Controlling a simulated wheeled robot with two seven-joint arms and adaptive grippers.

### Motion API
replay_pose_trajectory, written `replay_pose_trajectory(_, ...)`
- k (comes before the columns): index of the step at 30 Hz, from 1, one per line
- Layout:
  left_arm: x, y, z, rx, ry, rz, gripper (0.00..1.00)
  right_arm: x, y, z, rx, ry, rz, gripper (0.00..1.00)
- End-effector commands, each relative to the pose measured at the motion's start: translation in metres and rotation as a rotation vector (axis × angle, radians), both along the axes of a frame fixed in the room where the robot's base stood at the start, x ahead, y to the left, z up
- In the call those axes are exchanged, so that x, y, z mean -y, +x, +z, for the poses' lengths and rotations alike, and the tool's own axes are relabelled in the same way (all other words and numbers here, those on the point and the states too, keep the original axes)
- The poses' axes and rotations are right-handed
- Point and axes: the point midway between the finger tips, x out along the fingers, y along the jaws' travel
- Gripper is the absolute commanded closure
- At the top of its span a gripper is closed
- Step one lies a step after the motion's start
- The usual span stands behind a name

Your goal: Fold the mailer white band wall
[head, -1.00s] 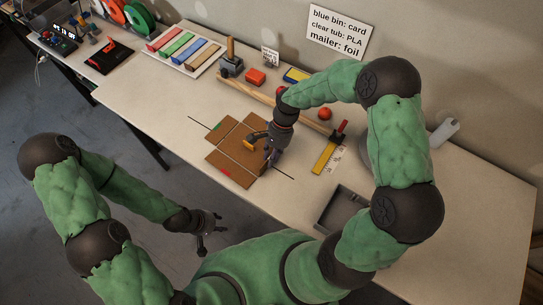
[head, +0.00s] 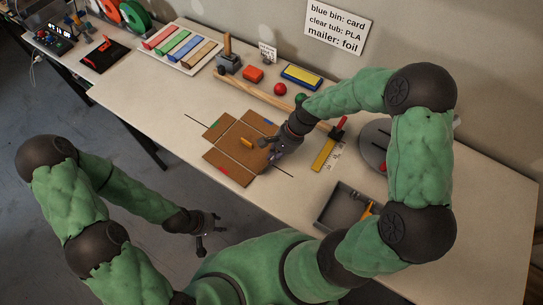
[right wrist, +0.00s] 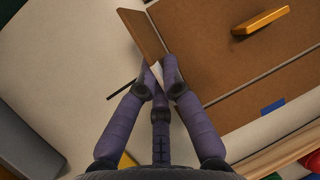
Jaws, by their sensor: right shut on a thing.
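The mailer (head: 238,140) lies open on the workbench as brown cardboard panels, with a green mark on its left wall, a red mark on its front wall and a blue mark at the back. An orange block (head: 246,142) rests on its middle panel. In the right wrist view, the white band wall (right wrist: 143,36) stands raised from the base panel, and a little white shows at the fingertips. My right gripper (right wrist: 158,68) is shut on this wall at the mailer's right side. My left gripper (head: 207,238) hangs off the bench's front edge, away from the mailer; its opening is unclear.
A wooden rail (head: 252,92) lies behind the mailer. A yellow ruler tool (head: 324,152) is to the right, and a grey tray (head: 343,207) is at the front right. Red and green balls, a red block and a blue-yellow pad lie further back. Bench left of the mailer is clear.

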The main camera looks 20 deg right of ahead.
Motion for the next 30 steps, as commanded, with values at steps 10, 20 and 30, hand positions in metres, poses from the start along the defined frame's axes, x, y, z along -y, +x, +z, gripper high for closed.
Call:
replay_pose_trajectory(10,0.0,0.0,-0.05,0.0,0.0,0.0,0.6,0.007,-0.008,-0.011,0.155,0.104,-0.005,1.0)
replay_pose_trajectory(20,0.0,0.0,-0.084,0.0,0.0,0.0,0.6,0.009,-0.013,-0.012,0.249,0.168,-0.001,1.0)
replay_pose_trajectory(30,0.0,0.0,-0.096,0.0,0.0,0.0,0.6,0.01,-0.015,-0.011,0.284,0.196,0.0,1.0)
